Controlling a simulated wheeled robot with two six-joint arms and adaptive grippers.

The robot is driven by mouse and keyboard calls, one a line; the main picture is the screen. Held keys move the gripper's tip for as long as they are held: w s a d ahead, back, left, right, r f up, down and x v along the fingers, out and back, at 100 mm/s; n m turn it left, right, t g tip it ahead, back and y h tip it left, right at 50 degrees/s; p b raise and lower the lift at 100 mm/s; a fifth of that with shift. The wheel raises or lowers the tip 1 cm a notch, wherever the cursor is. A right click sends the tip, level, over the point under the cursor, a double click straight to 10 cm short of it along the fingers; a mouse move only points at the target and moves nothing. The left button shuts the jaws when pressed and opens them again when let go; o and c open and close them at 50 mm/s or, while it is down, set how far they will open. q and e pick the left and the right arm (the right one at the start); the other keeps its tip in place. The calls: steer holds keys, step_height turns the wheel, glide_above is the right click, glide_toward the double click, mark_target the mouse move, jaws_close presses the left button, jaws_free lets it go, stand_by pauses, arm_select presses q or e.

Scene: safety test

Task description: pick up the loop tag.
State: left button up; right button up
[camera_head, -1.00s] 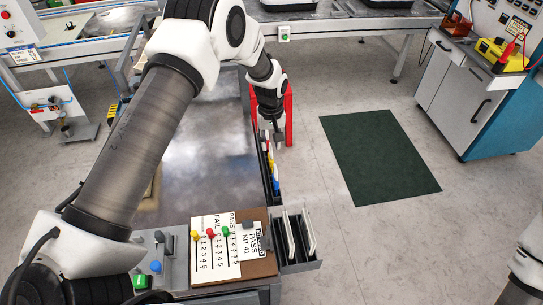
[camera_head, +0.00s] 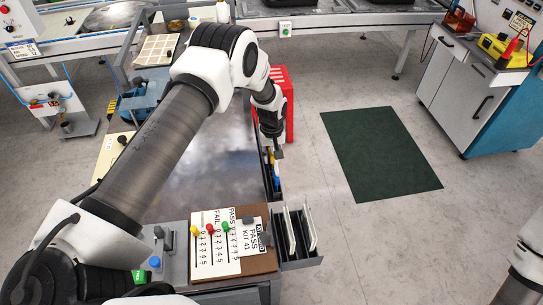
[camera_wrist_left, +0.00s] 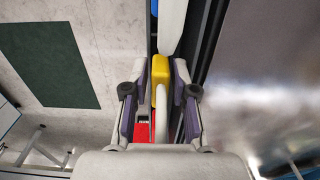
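A narrow dark rack (camera_head: 278,188) runs along the right edge of the metal table and holds coloured pieces, including a blue one (camera_head: 276,183). In the left wrist view, a yellow piece (camera_wrist_left: 161,68) with a pale bar below it lies between the fingers of my left gripper (camera_wrist_left: 160,75). The fingers stand apart, and I see no clear contact. A blue piece (camera_wrist_left: 171,14) is beyond it. I cannot tell for sure which piece is the loop tag. In the head view my left gripper (camera_head: 273,148) points down over the rack. My right gripper is outside both views.
A PASS/FAIL board (camera_head: 215,258) with coloured pegs lies on the near end of the metal table (camera_head: 205,175). A slotted holder (camera_head: 302,262) with white plates stands beside it. A red bin (camera_head: 289,105) is behind my left wrist. The floor around the green mat (camera_head: 380,155) is clear.

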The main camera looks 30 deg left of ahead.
arm_select(q)
jaws_close()
step_height(320, 180, up, 10)
steer(key=shift+f+b, duration=0.25)
steer(key=shift+b, duration=0.3)
steer(key=shift+r, duration=0.25)
